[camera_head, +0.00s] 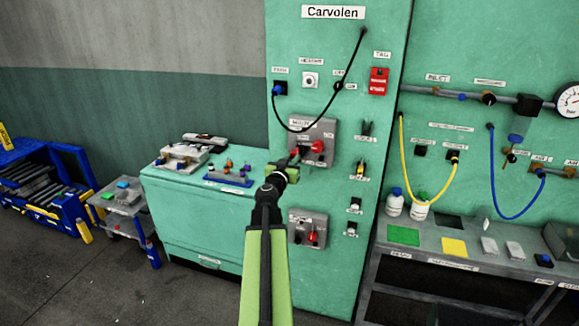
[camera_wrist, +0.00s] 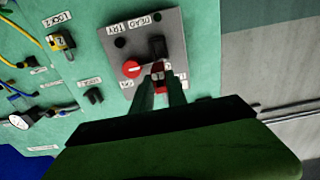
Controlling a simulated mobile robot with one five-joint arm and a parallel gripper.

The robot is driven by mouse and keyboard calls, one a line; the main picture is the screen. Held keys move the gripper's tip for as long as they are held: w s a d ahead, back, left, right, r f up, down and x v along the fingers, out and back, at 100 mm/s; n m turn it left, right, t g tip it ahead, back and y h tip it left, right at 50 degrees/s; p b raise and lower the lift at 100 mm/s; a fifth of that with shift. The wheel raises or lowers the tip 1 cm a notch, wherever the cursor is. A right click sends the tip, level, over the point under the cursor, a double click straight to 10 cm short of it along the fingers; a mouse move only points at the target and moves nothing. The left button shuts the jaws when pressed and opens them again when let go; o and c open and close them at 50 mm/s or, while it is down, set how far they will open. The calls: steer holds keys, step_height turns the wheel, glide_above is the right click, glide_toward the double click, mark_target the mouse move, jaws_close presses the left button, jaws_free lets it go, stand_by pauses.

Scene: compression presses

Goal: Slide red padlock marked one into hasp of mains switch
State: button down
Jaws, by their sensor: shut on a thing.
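The mains switch (camera_head: 326,131) is a grey plate with a red knob on the green press panel, and it also fills the middle of the wrist view (camera_wrist: 177,37). Its red knob (camera_wrist: 133,69) is left of my fingers there, and a dark lever-like part (camera_wrist: 157,47) is just beyond the fingertips. My gripper (camera_wrist: 160,76) is shut on the red padlock (camera_wrist: 157,67), mostly hidden by the fingers. In the head view, my gripper (camera_head: 288,166) is at the plate's lower left. I cannot tell whether the shackle is in the hasp; the padlock's mark is not readable.
A second grey switch (camera_head: 307,228) is below. A yellow padlock (camera_head: 360,168) hangs to the right, below a dark hook (camera_head: 366,129). A black cable (camera_head: 345,88) loops above the mains switch. A green cabinet (camera_head: 180,225) with small items stands left.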

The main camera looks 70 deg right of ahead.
steer(key=shift+w+a+f+b, duration=0.1)
steer(key=shift+a+f+b, duration=0.25)
steer(key=shift+f+b, duration=0.3)
steer(key=shift+w+a+f+b, duration=0.1)
steer(key=shift+a+f+b, duration=0.25)
steer(key=shift+f+b, duration=0.25)
steer(key=shift+d, duration=0.1)
steer(key=shift+w+d, duration=0.1)
steer(key=shift+d, duration=2.7)
steer(key=shift+w+d, duration=0.15)
steer(key=shift+d, duration=1.7)
steer(key=c, duration=1.3)
jaws_free()
steer(key=shift+o, duration=0.2)
steer(key=shift+a, duration=0.1)
